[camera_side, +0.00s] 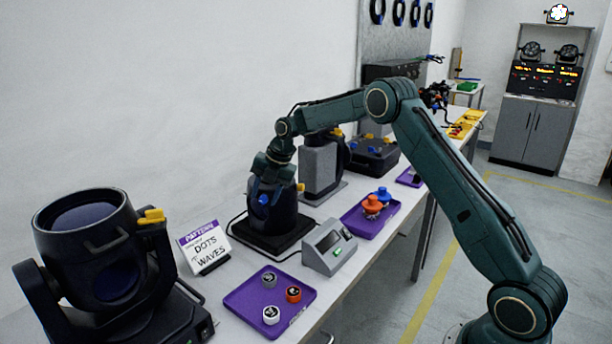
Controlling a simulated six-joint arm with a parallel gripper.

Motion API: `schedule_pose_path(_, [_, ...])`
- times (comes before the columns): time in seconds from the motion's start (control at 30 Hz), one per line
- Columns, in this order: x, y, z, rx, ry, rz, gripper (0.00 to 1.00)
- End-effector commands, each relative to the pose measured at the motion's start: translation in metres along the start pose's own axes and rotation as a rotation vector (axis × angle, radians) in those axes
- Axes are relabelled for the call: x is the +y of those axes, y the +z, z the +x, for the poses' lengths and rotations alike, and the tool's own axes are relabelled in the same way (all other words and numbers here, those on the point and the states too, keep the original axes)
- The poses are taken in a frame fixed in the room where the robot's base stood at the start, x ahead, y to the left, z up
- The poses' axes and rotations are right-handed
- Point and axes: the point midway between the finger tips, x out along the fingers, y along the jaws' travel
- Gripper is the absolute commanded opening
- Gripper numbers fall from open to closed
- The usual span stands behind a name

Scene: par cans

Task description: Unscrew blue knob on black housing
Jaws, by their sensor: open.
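The black housing (283,222) stands on a square black base on the bench, left of the middle of the view. A blue knob (263,200) shows on its near side. A yellow-orange knob (300,187) shows at its right side. My gripper (261,188) reaches down from above, at the upper front of the housing and close by the blue knob. It is open. The fingertips are small and dark against the housing, so I cannot tell whether they touch the knob.
A purple tray (246,297) holds three small round pieces. Another purple tray (359,226) holds orange and blue parts. A grey box with a screen (329,246), a sign (206,247) and a large black lamp (100,250) stand nearby. More fixtures stand behind the arm.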

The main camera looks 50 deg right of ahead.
Motion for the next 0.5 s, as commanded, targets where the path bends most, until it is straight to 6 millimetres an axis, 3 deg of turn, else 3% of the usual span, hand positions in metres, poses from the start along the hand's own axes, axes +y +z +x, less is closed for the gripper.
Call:
schedule_pose_path(0.2, [0.0001, -0.0001, 0.0001, 0.0, 0.0, 0.0, 0.41])
schedule_pose_path(0.4, [0.0001, -0.0001, -0.0001, 0.0, 0.0, 0.0, 0.02])
schedule_pose_path(0.5, [0.0001, -0.0001, -0.0001, 0.0, -0.001, 0.0, 0.0])
